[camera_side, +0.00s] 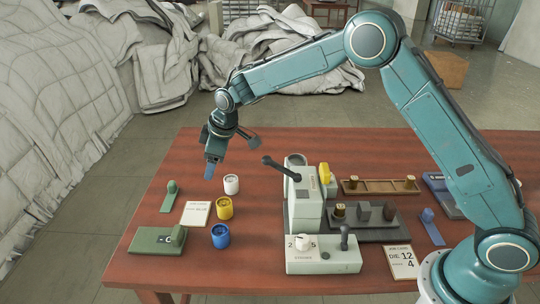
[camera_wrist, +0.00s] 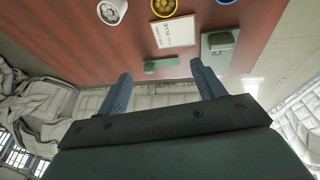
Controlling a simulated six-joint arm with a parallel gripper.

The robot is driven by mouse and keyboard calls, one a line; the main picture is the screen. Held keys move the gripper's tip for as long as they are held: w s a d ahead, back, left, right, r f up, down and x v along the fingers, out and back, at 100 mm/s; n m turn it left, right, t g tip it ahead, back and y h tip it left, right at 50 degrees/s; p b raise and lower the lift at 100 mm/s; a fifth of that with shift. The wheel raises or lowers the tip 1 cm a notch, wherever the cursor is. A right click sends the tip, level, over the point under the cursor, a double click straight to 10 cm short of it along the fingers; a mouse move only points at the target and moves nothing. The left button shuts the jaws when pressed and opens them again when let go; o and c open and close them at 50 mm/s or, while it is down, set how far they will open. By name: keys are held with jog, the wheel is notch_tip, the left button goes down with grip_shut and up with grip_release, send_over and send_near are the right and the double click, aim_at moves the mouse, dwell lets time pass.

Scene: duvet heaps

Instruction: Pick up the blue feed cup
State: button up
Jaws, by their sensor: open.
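The blue feed cup (camera_side: 221,236) stands upright on the red-brown table, nearest the front of a row of three cups. In the wrist view only a sliver of a blue cup (camera_wrist: 226,1) shows at the top edge. The yellow cup (camera_side: 224,208) is behind it, and the white cup (camera_side: 231,184) is farthest back. My gripper (camera_side: 211,170) is above the table's back left part, behind and left of the cups, apart from all of them. Its two blue fingers (camera_wrist: 163,82) are spread wide, with nothing held between them.
A job card (camera_side: 195,213) lies left of the cups. A grey press (camera_side: 303,205) with a dark lever stands to the right. Duvet heaps (camera_side: 60,95) lie beyond the table.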

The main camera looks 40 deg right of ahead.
notch_tip(320, 180, down, 6)
jog(key=w+a+f+n, duration=0.1)
jog(key=a+n, duration=0.1)
jog(key=n+g+y, duration=0.3)
jog(key=n, duration=0.1)
send_near(220, 229)
jog(key=x, duration=0.5)
jog(key=shift+w+d, duration=0.1)
jog(key=shift+w, duration=0.25)
jog(key=shift+s+f+n, duration=0.1)
jog(key=shift+s+n, duration=0.2)
jog(key=shift+s, duration=0.1)
jog(key=shift+x, duration=2.55)
jog(key=c, duration=1.1)
